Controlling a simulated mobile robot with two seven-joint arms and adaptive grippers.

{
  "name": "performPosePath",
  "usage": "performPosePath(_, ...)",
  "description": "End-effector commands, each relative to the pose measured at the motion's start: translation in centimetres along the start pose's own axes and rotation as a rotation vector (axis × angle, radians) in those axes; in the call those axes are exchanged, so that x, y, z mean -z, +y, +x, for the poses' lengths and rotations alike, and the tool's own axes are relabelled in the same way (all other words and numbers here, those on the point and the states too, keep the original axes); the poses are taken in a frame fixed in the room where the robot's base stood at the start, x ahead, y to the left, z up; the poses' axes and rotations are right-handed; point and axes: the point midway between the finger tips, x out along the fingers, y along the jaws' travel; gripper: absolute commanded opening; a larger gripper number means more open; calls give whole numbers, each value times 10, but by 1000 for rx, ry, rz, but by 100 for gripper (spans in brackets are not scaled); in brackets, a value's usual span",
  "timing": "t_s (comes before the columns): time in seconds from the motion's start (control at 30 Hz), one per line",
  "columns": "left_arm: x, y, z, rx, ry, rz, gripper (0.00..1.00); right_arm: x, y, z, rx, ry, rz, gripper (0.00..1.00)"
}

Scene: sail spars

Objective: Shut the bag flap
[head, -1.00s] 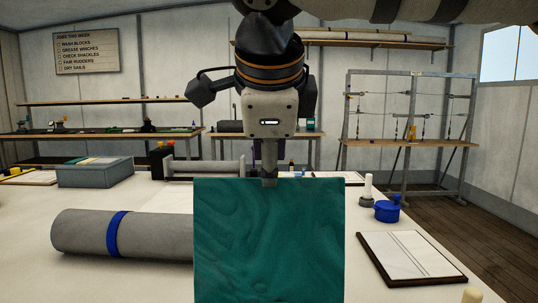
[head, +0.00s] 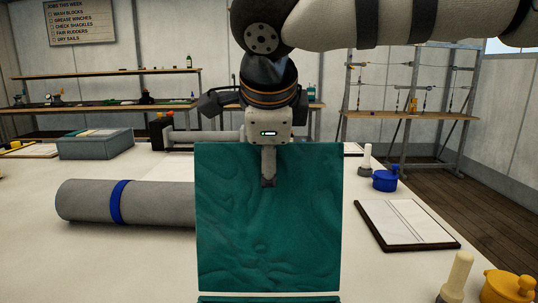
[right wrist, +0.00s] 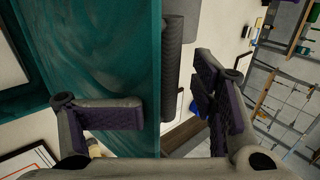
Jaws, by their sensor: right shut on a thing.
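The bag flap (head: 268,240) is a flat teal panel standing upright in the middle of the head view. A thin teal strip of the bag (head: 268,299) shows below it at the bottom edge; the rest of the bag is cut off. My right gripper (head: 268,180) points down over the middle of the flap's top edge, one finger on the near face. In the right wrist view the flap (right wrist: 105,50) stands between the two fingers of the gripper (right wrist: 165,110), which is shut on it. My left gripper is not in view.
A grey roll with a blue band (head: 90,203) lies left of the flap on the white table (head: 120,265). A clipboard (head: 405,225), blue pot (head: 384,181), orange pot (head: 508,285) and pale peg (head: 457,272) are on the right. A grey box (head: 95,145) stands back left.

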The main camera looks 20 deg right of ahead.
Motion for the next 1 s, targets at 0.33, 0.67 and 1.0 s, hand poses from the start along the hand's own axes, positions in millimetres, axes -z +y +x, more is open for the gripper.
performPosePath(0.33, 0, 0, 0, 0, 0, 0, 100, 1, -5, -1, 12, -1, 5, 71)
performPosePath(0.67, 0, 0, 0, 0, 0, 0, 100, 1, -1, 0, 9, 0, 3, 71)
performPosePath(1.0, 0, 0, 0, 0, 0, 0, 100, 1, 3, 0, 8, 0, 2, 71)
